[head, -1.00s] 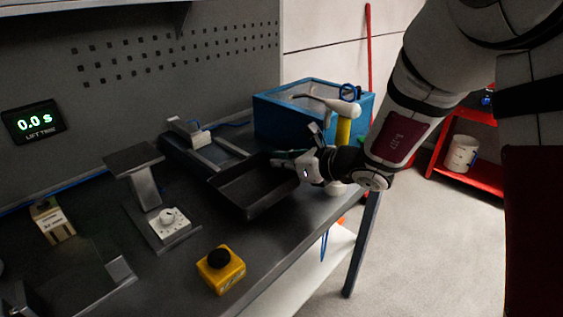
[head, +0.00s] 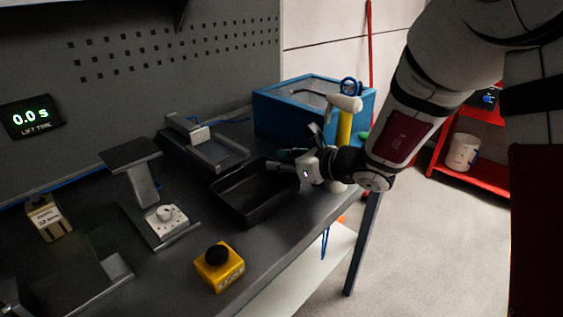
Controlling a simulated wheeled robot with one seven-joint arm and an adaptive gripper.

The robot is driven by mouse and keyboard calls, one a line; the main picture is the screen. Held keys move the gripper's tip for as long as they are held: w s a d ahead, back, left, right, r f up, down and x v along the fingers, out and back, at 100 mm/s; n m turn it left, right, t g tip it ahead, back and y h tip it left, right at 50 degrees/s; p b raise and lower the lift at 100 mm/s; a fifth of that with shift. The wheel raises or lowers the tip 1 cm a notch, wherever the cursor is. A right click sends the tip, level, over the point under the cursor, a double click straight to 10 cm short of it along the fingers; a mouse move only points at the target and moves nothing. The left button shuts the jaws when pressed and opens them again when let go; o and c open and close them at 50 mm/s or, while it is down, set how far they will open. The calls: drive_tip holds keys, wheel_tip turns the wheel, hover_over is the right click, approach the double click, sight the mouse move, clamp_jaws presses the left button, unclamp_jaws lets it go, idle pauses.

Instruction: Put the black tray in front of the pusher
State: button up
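The black tray (head: 257,211) is an open, shallow, rectangular box near the right part of the grey bench. My gripper (head: 296,164) is at the tray's right end, by its far right corner. Its fingertips are mostly hidden by the tray wall and the hand, so I cannot tell whether they close on the rim. The pusher (head: 204,146) looks to be the metal rail unit with a white block, behind and left of the tray. The tray sits close to its near end. I cannot tell whether the tray rests fully on the bench.
A blue box (head: 283,122) stands behind my gripper, with a yellow-handled tool (head: 344,128) beside it. A stand with a white dial (head: 166,220) is left of the tray. A yellow button box (head: 220,268) is in front. Bare bench (head: 262,254) lies between tray and front edge.

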drive_tip(key=shift+r, duration=0.15)
drive_tip(key=shift+r+p, duration=0.25)
drive_tip(key=shift+p, duration=0.15)
drive_tip(key=p+v, duration=0.2)
drive_tip(key=v, duration=1)
drive_tip(key=s+a+r+n+g, duration=0.1)
drive_tip(key=s+r+n+g, duration=0.2)
drive_tip(key=s+n, duration=0.5)
drive_tip(key=s+r+n+g, duration=0.3)
drive_tip(key=s+n, duration=0.2)
drive_tip(key=s, duration=0.4)
drive_tip(key=s+d+f+n+h, duration=0.2)
drive_tip(key=s+d+n+h, duration=0.8)
drive_tip(key=s+d+n, duration=0.2)
drive_tip(key=s+d, duration=0.2)
drive_tip(key=d, duration=0.2)
drive_tip(key=shift+s+d+n+h, duration=0.15)
drive_tip(key=shift+d+n+h, duration=0.15)
drive_tip(key=shift+h, duration=0.1)
